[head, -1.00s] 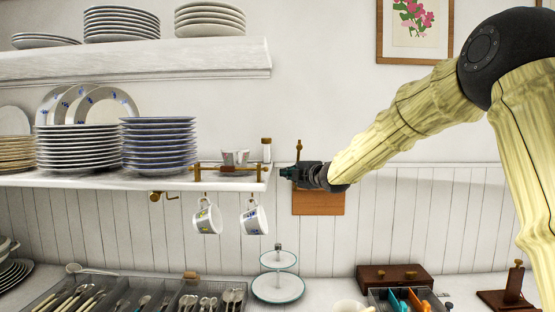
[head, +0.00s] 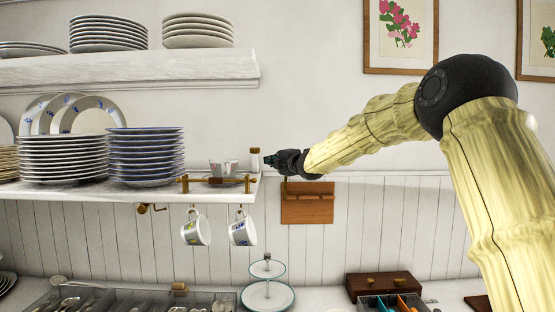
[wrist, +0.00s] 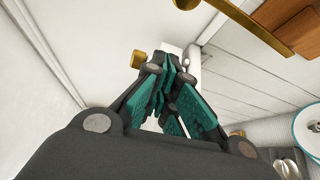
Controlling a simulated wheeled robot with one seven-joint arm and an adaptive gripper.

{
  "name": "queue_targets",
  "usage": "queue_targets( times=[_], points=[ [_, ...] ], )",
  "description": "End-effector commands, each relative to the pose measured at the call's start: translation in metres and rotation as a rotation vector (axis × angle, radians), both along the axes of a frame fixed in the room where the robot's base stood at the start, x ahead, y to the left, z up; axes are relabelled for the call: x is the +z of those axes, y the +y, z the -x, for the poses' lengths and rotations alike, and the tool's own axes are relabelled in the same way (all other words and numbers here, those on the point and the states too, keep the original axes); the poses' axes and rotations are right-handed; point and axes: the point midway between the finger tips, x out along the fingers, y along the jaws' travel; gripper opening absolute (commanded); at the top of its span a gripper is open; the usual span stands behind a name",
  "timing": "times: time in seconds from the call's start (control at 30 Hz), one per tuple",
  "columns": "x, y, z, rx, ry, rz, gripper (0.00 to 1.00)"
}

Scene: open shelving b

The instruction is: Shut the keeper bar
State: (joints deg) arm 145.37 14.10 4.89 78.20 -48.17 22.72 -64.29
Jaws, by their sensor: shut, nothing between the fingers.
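A brass bar (head: 216,181) runs level along the front edge of the right end of the shelf, between two brass posts. A brass rod (wrist: 245,24) crosses the top of the wrist view near wood. I cannot tell which of these is the keeper bar. My gripper (head: 268,160) is shut and empty, pointing left just right of a white post with a brass top (head: 255,159). In the wrist view the fingers (wrist: 168,100) are together beside a brass knob (wrist: 138,60).
Small cups (head: 223,168) stand behind the brass bar. Two mugs (head: 195,229) hang below the shelf (head: 90,191). Blue-rimmed plates (head: 146,158) are stacked to the left. A tiered stand (head: 267,292) is below. The wall right of the shelf is mostly clear.

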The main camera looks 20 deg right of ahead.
Motion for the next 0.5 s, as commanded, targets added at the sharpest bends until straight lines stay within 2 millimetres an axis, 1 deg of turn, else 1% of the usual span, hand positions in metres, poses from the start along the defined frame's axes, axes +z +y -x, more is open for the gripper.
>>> queue_targets(
  times=[0.03, 0.2, 0.23, 0.3, 0.5],
  points=[
    [0.001, 0.002, -0.007, 0.001, 0.0, 0.0, 0.0],
    [0.0, 0.006, -0.025, 0.0, 0.0, -0.001, 0.0],
    [0.002, -0.001, -0.023, -0.002, 0.0, -0.003, 0.0],
    [0.003, -0.009, -0.022, -0.002, 0.001, -0.003, 0.0],
    [0.003, -0.026, -0.02, 0.0, 0.0, -0.002, 0.0]
  ],
)
